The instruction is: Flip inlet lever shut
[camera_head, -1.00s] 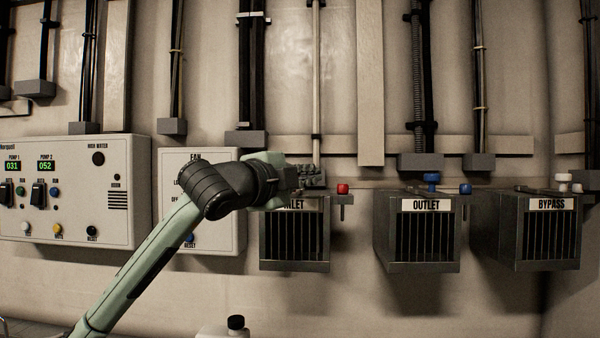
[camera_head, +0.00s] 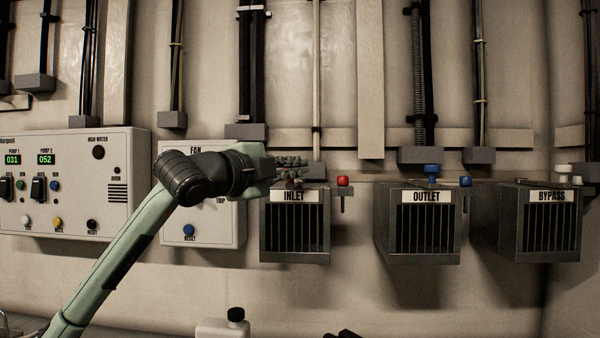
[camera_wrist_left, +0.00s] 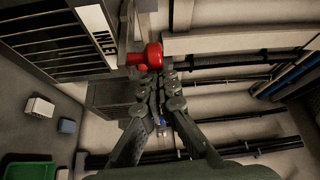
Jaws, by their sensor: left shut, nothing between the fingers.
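The inlet box (camera_head: 295,240) is a grey barred housing on the wall with an INLET label. The red knob (camera_head: 343,181) of the inlet lever shows at the box's right side; the lever arm is mostly hidden. My left gripper (camera_head: 303,166) is shut and empty, just above the top of the inlet box and left of the red knob. In the left wrist view, the red knob (camera_wrist_left: 152,56) appears just beyond the closed fingertips (camera_wrist_left: 161,82); I cannot tell whether they touch. My right gripper is not recognisable in any view.
The outlet box (camera_head: 427,235) with blue knobs and the bypass box (camera_head: 545,230) with pale knobs hang to the right. The fan panel (camera_head: 200,225) is behind my left arm, and the pump panel (camera_head: 75,215) is farther left. A white bottle (camera_head: 222,328) stands below.

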